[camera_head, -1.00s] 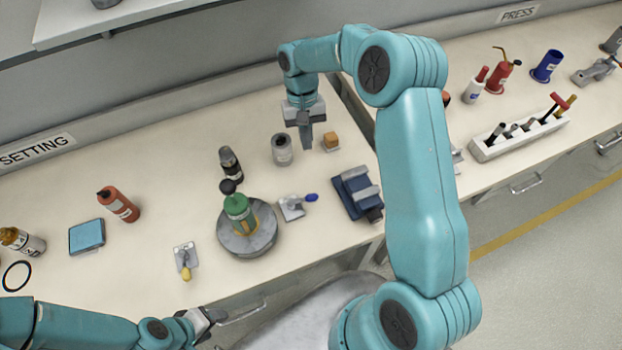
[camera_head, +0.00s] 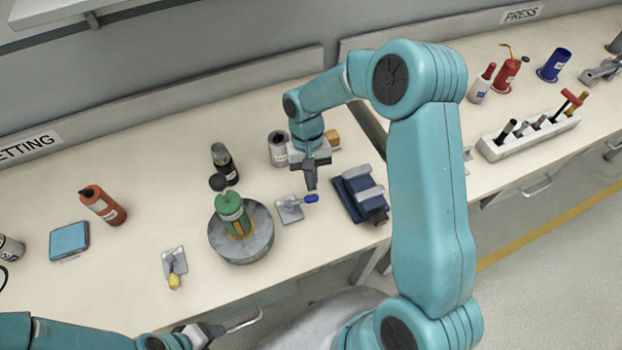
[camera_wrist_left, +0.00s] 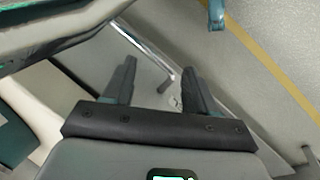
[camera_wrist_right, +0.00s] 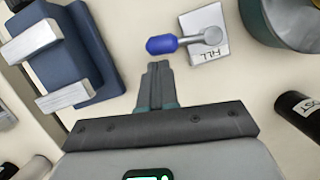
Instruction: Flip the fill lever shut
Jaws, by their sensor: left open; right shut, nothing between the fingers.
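The fill lever (camera_head: 290,208) is a small metal plate with a pivot and a blue-tipped handle, on the bench right of the round grey fixture. In the right wrist view its plate (camera_wrist_right: 203,36) reads FILL, and the blue tip (camera_wrist_right: 161,44) points left, just beyond my fingertips. My right gripper (camera_head: 311,186) is shut and empty, above the bench close to the blue tip, with a small gap showing. My left gripper (camera_head: 207,334) is open and empty, low at the bench's front edge; its spread fingers (camera_wrist_left: 160,82) show in the left wrist view.
A round grey fixture (camera_head: 258,240) holding a green-topped part (camera_head: 232,212) stands left of the lever. A blue clamp block (camera_head: 350,205) lies close on its right. A yellow-tipped lever (camera_head: 174,265) is further left. A grey canister (camera_head: 278,150) stands behind.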

